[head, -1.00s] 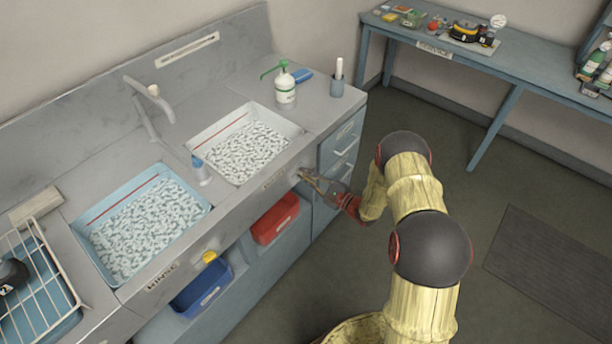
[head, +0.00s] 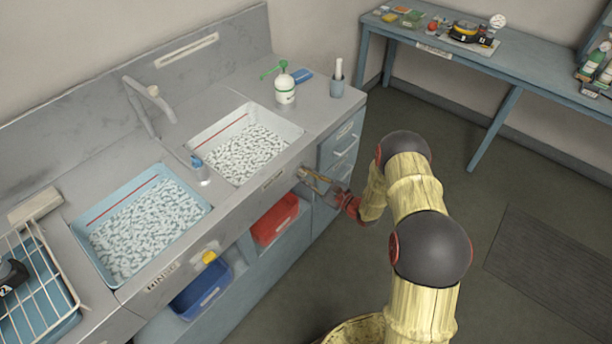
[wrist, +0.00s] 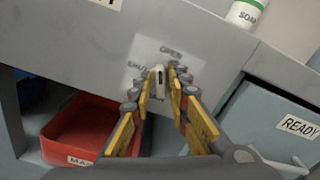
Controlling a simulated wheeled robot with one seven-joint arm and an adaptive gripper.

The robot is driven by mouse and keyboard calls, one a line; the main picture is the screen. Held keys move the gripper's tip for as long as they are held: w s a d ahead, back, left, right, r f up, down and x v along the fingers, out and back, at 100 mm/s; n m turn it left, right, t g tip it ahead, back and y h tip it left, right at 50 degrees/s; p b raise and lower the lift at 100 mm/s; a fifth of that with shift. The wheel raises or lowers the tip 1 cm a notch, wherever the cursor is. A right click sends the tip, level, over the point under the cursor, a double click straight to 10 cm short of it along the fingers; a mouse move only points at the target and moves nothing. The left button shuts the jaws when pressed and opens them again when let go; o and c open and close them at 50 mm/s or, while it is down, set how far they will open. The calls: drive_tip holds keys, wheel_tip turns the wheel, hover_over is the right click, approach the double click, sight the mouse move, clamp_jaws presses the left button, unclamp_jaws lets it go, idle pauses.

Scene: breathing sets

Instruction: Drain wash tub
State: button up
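The wash tub (head: 291,128) is the right-hand sink basin, a pale tub with a red line and rippled water in it. On the sink front below it is a small pale valve handle (wrist: 158,76). In the wrist view, the word OPEN is above the handle and SHUT is to its left. My gripper (wrist: 162,82) is at the panel with a yellow-padded finger on each side of the handle. The fingers are apart, with some gap visible to the right of the handle. In the head view, my gripper (head: 310,180) hides the handle.
The rinse tub (head: 205,208) is on the left, also holding water, with a yellow knob (head: 209,257) on its front. A red bin (head: 275,220) and blue bin (head: 203,290) sit on the shelf below. Drawers (head: 342,150) stand right of the valve.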

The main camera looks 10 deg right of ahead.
drive_tip(key=shift+o, duration=1.1)
drive_tip(key=v, duration=1.2)
